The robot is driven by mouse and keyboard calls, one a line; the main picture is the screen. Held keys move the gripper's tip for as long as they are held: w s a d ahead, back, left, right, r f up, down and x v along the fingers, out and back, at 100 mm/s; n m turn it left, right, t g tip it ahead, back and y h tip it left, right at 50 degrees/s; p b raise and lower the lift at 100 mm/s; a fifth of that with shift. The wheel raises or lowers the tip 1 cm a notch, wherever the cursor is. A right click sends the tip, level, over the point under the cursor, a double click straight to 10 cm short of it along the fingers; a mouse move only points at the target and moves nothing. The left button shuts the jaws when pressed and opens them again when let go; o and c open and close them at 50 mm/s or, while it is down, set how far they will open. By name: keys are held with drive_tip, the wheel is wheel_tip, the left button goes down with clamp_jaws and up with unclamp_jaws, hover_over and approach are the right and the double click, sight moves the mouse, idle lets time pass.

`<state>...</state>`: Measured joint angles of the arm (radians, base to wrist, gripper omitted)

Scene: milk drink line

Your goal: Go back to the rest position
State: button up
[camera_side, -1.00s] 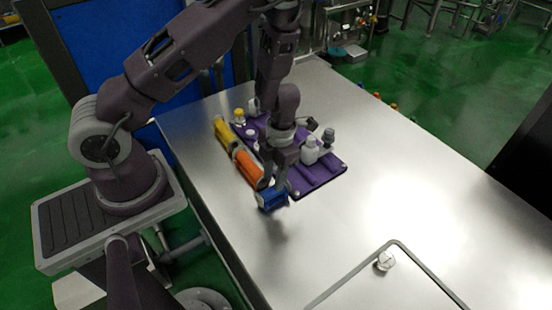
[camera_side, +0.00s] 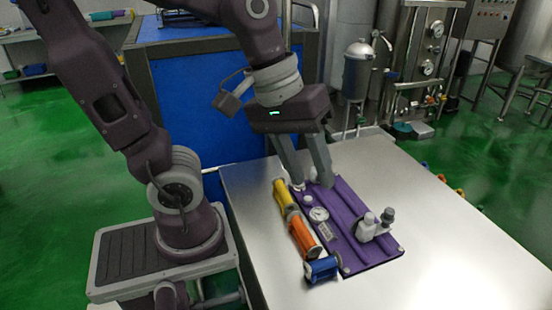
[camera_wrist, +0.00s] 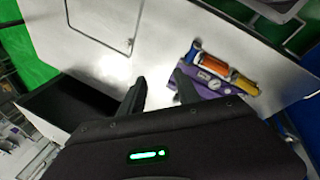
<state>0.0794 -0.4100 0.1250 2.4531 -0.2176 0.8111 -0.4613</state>
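My gripper (camera_side: 311,184) is raised above the far end of the purple tray (camera_side: 352,204) in the side view. Its two fingers point down, spread apart, with nothing visible between them. In the wrist view my gripper (camera_wrist: 160,86) also shows separated, empty fingers, with the tray (camera_wrist: 205,88) to their right. A yellow cylinder (camera_side: 281,193), an orange cylinder (camera_side: 300,235) and a blue piece (camera_side: 321,269) lie in a row along the tray's left edge. The gripper partly hides the tray's far end.
A white bottle (camera_side: 366,228) and a grey-topped one (camera_side: 386,217) stand on the tray's right side. A round gauge (camera_side: 319,214) lies on it. The steel table (camera_side: 440,255) is clear to the right. A blue cabinet (camera_side: 205,105) stands behind the arm.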

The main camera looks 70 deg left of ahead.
drive_tip(key=s+a+r+m+t+y, duration=0.1)
drive_tip(key=s+a+m+t+y, duration=0.1)
drive_tip(key=s+m, duration=0.3)
drive_tip(key=shift+a+r+m, duration=0.35)
drive_tip(key=shift+a+m, duration=0.1)
drive_tip(key=shift+m, duration=0.65)
